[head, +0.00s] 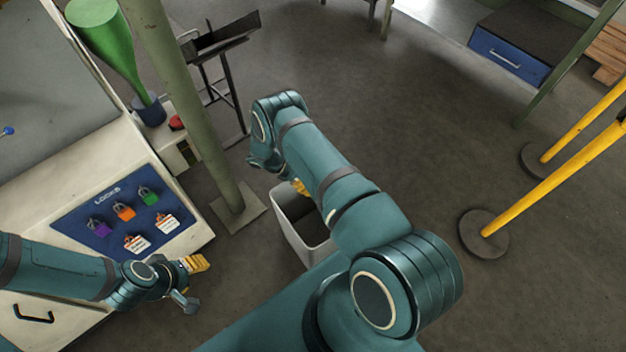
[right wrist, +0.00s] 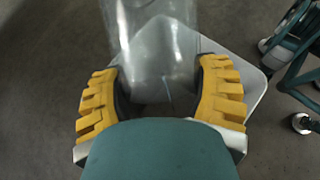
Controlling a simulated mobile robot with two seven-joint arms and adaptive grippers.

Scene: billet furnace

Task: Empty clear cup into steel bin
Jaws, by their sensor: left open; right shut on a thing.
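The clear cup (right wrist: 160,50) is between the two yellow fingers of my right gripper (right wrist: 160,88) in the right wrist view. The gripper is shut on it. The cup is see-through, and I cannot tell whether anything is inside. The steel bin (head: 303,243) stands on the floor in the head view, its dark inside partly covered by my right arm. Its pale rim also shows below the cup in the right wrist view (right wrist: 252,88). In the head view the cup is hidden behind my right arm. My left gripper (head: 199,281) is open and empty, left of the bin.
A cabinet with a blue locks board (head: 122,215) stands at left. A green post (head: 190,95) rises behind the bin, with a black stand (head: 222,75) nearby. Yellow posts (head: 560,190) on round bases stand at right. The floor between is clear.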

